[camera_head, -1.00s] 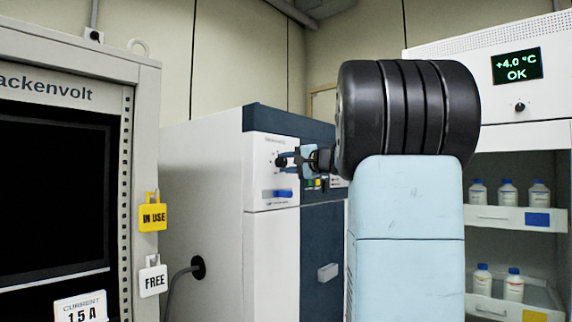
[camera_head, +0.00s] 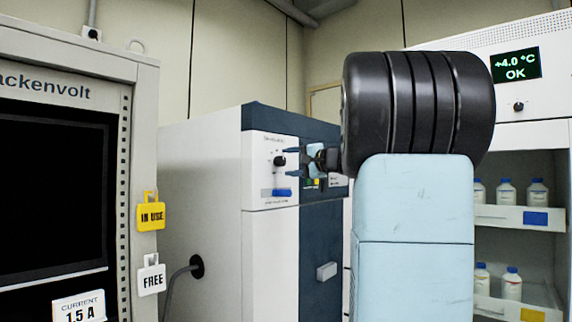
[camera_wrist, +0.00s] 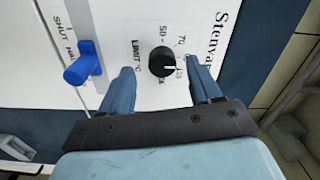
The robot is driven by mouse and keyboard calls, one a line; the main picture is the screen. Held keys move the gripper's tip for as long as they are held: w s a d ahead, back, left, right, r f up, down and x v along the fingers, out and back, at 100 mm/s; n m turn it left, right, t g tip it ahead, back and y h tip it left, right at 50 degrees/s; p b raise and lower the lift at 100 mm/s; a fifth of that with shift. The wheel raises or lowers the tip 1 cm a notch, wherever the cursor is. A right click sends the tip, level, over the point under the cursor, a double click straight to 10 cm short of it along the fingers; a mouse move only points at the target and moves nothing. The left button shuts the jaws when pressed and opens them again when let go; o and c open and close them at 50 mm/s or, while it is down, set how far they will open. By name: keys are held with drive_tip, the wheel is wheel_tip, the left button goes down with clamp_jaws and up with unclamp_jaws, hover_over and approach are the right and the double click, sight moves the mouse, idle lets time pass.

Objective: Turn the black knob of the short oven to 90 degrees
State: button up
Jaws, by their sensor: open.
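The short oven (camera_head: 270,240) is the white and dark blue cabinet in the middle of the head view. Its black knob (camera_head: 279,160) sits on the white upper panel. In the wrist view the round black knob (camera_wrist: 163,62) has a white pointer line turned toward the picture's right, among printed marks such as 50 and 70 and the word LIMIT. My gripper (camera_head: 291,163) is open just in front of the panel, right of the knob in the head view. In the wrist view the fingertips of my gripper (camera_wrist: 161,72) stand either side of the knob, with gaps on both sides.
A blue lever (camera_wrist: 83,63) marked SHUT is on the same panel, left of the knob in the wrist view. A grey rack (camera_head: 145,110) with hanging tags stands at the left. A white cabinet (camera_head: 450,45) with shelved bottles (camera_head: 507,193) is at the right.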

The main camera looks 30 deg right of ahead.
drive_tip(key=v, duration=1.1)
drive_tip(key=shift+s, duration=0.1)
drive_tip(key=s+a+f+n+g, duration=0.3)
drive_tip(key=s+a+f+g, duration=0.1)
drive_tip(key=a+f, duration=0.5)
drive_tip(key=s+a+f+n+g, duration=0.2)
drive_tip(key=s+a+f+g, duration=0.2)
drive_tip(key=a+f, duration=0.6)
drive_tip(key=s+a+f+n+g+h, duration=0.3)
drive_tip(key=s+a+f+n+h, duration=0.3)
drive_tip(key=s+f, duration=0.5)
drive_tip(key=shift+s+a+f+n, duration=0.3)
drive_tip(key=shift+s+a+n, duration=0.15)
drive_tip(key=shift+s, duration=0.5)
drive_tip(key=shift+c, duration=0.4)
